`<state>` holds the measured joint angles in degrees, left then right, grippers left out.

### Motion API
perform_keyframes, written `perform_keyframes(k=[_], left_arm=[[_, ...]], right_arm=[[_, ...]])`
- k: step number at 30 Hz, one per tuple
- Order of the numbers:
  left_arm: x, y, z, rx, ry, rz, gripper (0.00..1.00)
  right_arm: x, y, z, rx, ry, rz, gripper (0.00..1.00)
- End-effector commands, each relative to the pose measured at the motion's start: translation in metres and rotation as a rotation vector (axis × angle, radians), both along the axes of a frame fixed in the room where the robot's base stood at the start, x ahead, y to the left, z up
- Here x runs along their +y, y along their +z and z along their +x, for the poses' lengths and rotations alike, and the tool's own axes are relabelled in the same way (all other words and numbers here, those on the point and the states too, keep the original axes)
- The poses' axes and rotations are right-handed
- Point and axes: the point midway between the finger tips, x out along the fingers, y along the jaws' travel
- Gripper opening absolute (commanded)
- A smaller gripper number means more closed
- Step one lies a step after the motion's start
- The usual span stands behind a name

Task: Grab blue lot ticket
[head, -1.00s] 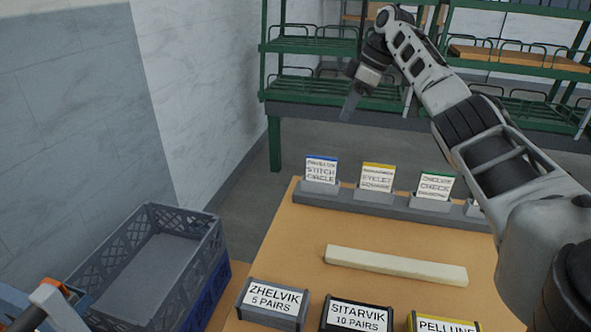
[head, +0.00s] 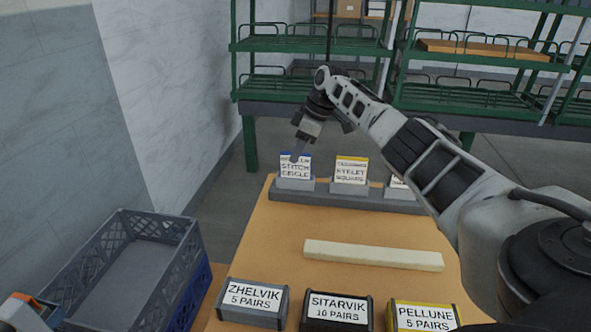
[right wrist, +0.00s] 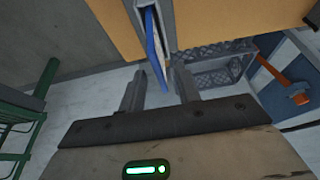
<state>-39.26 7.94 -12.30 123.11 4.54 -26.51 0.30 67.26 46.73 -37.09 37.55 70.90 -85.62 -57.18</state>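The blue lot ticket (head: 295,170) is a white card with a blue top edge, reading STITCH CIRCLE. It stands upright in the leftmost slot of the grey holder (head: 345,198) at the table's far edge. My right gripper (head: 297,156) is at the ticket's top edge and hides part of it. In the right wrist view, the ticket (right wrist: 156,48) appears edge-on between the two spread fingers of the right gripper (right wrist: 158,88), with a gap on each side. My left gripper is out of view.
A yellow-edged ticket (head: 351,170) stands just right of the blue one; another is mostly behind my right arm. A cream bar (head: 373,255) and labelled boxes (head: 252,300) are on the table. A grey crate (head: 185,250) is at left.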

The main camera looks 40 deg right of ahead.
Motion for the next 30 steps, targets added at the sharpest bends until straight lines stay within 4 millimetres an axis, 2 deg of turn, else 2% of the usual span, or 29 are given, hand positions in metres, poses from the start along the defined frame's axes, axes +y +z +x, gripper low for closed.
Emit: perform_keyframes(k=[4,11,12,15,26,30], left_arm=[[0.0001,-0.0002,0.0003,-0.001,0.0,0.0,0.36],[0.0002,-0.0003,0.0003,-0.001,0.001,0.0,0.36],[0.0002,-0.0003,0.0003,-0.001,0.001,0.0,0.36],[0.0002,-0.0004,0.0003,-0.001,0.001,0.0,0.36],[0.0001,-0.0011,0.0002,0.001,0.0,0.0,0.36],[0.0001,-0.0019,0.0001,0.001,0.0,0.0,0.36]], right_arm=[[0.0043,-0.0136,0.0049,-0.001,0.001,0.0,0.33],[0.0043,-0.0155,0.0053,-0.002,0.001,0.0,0.33],[0.0043,-0.0155,0.0053,-0.002,0.001,0.0,0.27],[0.0042,-0.0154,0.0053,-0.002,0.001,0.0,0.0],[0.0042,-0.0143,0.0053,-0.002,0.001,0.0,0.0],[0.0043,-0.0081,0.006,-0.004,0.001,0.0,0.0]])
